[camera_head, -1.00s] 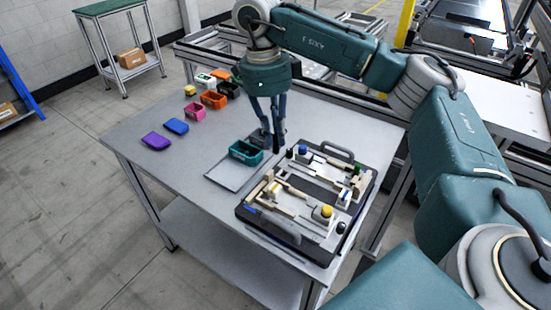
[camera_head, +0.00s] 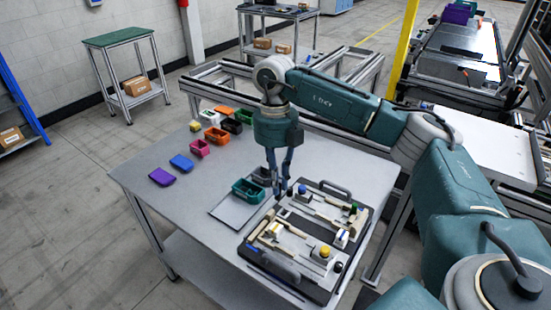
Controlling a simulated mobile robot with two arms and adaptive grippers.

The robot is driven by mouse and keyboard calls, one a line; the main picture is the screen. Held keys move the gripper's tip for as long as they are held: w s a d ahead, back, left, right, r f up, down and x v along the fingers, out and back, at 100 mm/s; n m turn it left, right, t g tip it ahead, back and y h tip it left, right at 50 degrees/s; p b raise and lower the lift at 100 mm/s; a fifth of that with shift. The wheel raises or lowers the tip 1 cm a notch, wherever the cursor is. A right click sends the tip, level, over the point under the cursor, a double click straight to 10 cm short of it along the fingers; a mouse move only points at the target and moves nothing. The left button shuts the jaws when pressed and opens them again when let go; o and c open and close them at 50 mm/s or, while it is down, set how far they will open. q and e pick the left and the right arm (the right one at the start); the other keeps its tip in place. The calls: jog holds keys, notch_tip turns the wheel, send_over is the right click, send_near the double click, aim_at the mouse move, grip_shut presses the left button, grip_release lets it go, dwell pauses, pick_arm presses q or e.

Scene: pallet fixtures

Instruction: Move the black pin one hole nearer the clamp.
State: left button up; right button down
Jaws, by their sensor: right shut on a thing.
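My right gripper (camera_head: 280,193) points down at the far left corner of the dark pallet (camera_head: 287,271). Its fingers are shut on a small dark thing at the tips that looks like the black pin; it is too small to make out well. I cannot tell whether its lower end touches the pallet. The pallet carries cream fixture blocks, a blue knob (camera_head: 302,189) just right of the fingers, and a yellow knob (camera_head: 325,251) near the front. I cannot tell for certain which part is the clamp, and single holes are too small to see. My left gripper is not in view.
A teal bin (camera_head: 248,191) stands left of the gripper, beside a flat grey plate (camera_head: 233,212). Purple (camera_head: 162,177) and blue (camera_head: 181,162) pieces and several coloured bins lie further back. The table's left front (camera_head: 180,215) is clear. The pallet has raised handles at both ends.

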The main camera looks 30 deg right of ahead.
jog(key=f+m, duration=0.3)
jog(key=s+d+f+m+b, duration=0.1)
jog(key=f+m, duration=0.2)
jog(key=s+f+m, duration=0.1)
jog(key=f+m, duration=0.2)
jog(key=shift+d+f+t+y+b, duration=0.2)
jog(key=shift+f+t+y+b, duration=0.05)
jog(key=shift+t+y+b, duration=0.15)
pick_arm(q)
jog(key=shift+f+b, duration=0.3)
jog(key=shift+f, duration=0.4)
pick_arm(e)
jog(key=shift+f, duration=0.65)
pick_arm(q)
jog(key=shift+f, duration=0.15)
pick_arm(e)
jog(key=shift+f, duration=0.15)
pick_arm(q)
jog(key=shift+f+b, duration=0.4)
jog(key=shift+b, duration=0.1)
pick_arm(e)
jog(key=shift+f, duration=0.6)
jog(key=c, duration=2.2)
grip_release()
jog(key=shift+f, duration=0.1)
jog(key=o, duration=0.5)
jog(key=shift+o, duration=0.2)
